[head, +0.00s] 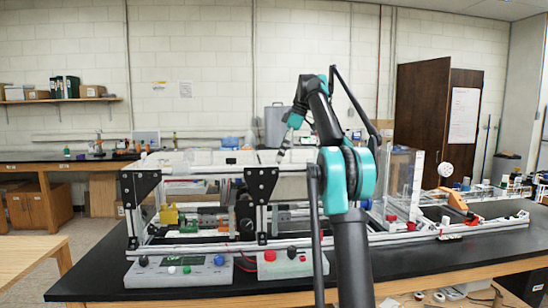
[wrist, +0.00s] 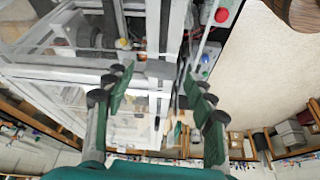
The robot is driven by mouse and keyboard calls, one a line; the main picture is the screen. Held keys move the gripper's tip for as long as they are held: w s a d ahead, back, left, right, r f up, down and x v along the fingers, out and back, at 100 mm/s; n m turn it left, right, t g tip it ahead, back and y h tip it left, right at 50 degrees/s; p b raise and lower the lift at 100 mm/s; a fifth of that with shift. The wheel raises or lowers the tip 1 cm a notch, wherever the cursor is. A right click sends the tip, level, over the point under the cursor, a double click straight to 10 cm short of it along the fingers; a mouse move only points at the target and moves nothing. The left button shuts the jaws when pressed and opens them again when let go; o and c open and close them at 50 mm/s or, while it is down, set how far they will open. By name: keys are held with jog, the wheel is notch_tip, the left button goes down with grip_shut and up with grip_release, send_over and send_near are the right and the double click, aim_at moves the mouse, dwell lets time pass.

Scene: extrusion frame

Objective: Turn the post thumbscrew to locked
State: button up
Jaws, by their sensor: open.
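The extrusion frame (head: 205,249) stands on the black bench, with dark corner plates (head: 262,184) on its posts. My gripper (head: 283,153) hangs behind the frame's top rail in the head view, small and partly hidden. In the wrist view, my gripper (wrist: 160,97) is open, with green-and-black fingers apart and nothing held between them. A pale extrusion post (wrist: 157,72) lies beyond and between the fingers. I cannot single out the post thumbscrew for certain in either view. My arm covers part of the frame's right side in the head view.
Control boxes with a red knob (head: 270,256) and a green knob (head: 186,269) sit at the bench's front. A clear enclosure (head: 402,180) stands right of my arm. Floor shows at left.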

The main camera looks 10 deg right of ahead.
jog(key=shift+a+f, duration=0.1)
jog(key=shift+f, duration=0.3)
jog(key=c, duration=1.2)
jog(key=shift+o, duration=0.2)
